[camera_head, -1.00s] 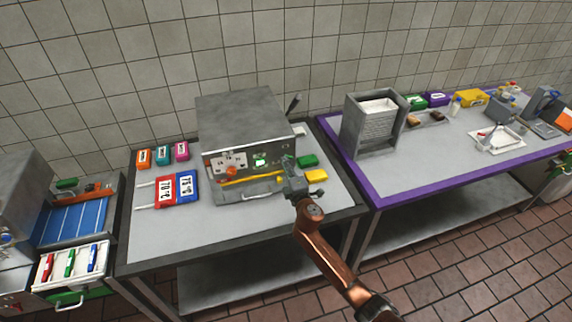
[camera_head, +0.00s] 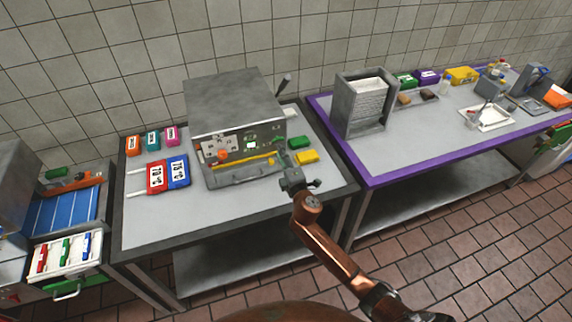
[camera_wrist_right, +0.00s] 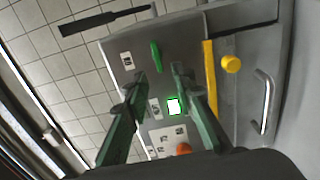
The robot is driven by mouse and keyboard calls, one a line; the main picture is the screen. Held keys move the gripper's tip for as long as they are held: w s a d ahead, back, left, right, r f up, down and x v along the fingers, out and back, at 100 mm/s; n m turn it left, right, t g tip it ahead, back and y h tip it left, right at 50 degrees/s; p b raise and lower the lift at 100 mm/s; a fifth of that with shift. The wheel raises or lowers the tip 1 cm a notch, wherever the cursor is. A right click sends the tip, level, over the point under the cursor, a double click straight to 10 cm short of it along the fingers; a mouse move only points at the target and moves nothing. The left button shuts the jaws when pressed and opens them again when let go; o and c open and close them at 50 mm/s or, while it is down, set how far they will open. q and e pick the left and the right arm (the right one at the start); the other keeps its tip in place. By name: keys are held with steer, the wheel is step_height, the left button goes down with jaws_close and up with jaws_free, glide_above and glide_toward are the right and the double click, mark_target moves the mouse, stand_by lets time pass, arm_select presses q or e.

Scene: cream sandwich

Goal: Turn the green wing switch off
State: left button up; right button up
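The green wing switch (camera_head: 278,139) sits on the front panel of a grey machine (camera_head: 232,100), near the panel's right end in the head view. In the right wrist view the switch (camera_wrist_right: 156,55) is a narrow green bar lying lengthwise, close to upright in the picture. My right gripper (camera_head: 281,158) is just in front of and below the switch. In the right wrist view its two fingers (camera_wrist_right: 159,78) are spread apart with nothing between them. The switch shows just beyond the fingertips, apparently not touched. My left gripper is not in view.
The panel also has a lit green display (camera_wrist_right: 174,106), an orange knob (camera_wrist_right: 183,149) and a yellow bar (camera_wrist_right: 210,80). A metal handle (camera_wrist_right: 263,100) sticks out of the machine.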

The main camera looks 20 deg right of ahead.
steer(key=s, duration=0.7)
steer(key=shift+s, duration=0.2)
steer(key=shift+d, duration=0.1)
